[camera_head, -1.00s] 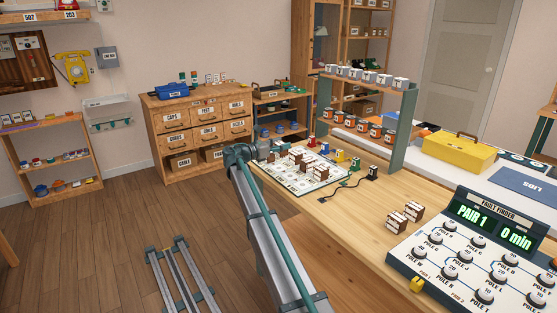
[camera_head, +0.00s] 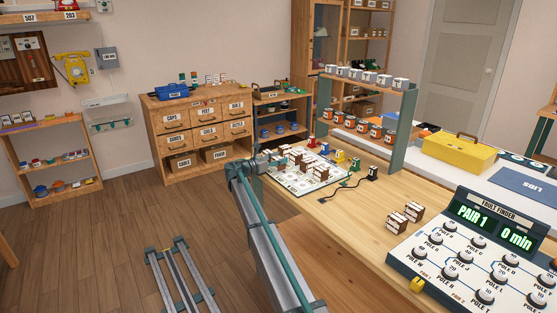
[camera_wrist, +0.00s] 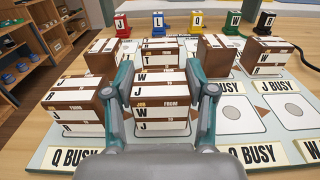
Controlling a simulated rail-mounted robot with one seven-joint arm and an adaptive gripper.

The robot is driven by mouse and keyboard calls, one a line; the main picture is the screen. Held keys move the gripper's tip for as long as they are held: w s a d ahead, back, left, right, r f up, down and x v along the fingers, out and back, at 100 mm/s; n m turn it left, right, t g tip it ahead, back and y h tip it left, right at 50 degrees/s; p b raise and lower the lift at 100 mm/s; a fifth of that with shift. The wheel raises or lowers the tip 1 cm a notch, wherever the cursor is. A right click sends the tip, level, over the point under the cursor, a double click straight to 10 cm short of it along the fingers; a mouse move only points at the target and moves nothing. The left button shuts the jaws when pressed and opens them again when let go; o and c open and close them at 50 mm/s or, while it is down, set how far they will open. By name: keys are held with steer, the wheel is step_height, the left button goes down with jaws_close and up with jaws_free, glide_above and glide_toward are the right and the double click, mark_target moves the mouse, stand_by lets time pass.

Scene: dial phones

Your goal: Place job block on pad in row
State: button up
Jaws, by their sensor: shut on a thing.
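My gripper (camera_wrist: 164,98) is shut on a brown and white job block (camera_wrist: 162,113), with one finger on each side. Its top reads W and J, and its front face reads JOB FROM W TO J. Whether it touches the board below cannot be told. The white board (camera_wrist: 238,128) has pads with grey circles; two bare pads (camera_wrist: 240,110) (camera_wrist: 293,107) lie right of the block. Other job blocks stand left (camera_wrist: 75,103), behind (camera_wrist: 160,52) and right behind (camera_wrist: 263,56). In the head view my gripper (camera_head: 279,157) is small over the board (camera_head: 312,180).
Coloured lettered stands line the board's far edge, including a blue L (camera_wrist: 158,24) and a yellow Q (camera_wrist: 197,22). A dark cable (camera_head: 345,187) runs beside the board. Two job blocks (camera_head: 405,215) stand near the fault finder panel (camera_head: 480,250). Bare wood lies between.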

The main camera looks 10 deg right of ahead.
steer(key=o, duration=1.2)
steer(key=shift+f, duration=0.1)
steer(key=shift+c, duration=0.2)
steer(key=shift+s+a, duration=0.2)
steer(key=shift+a, duration=0.1)
steer(key=v, duration=1.1)
steer(key=shift+a, duration=0.2)
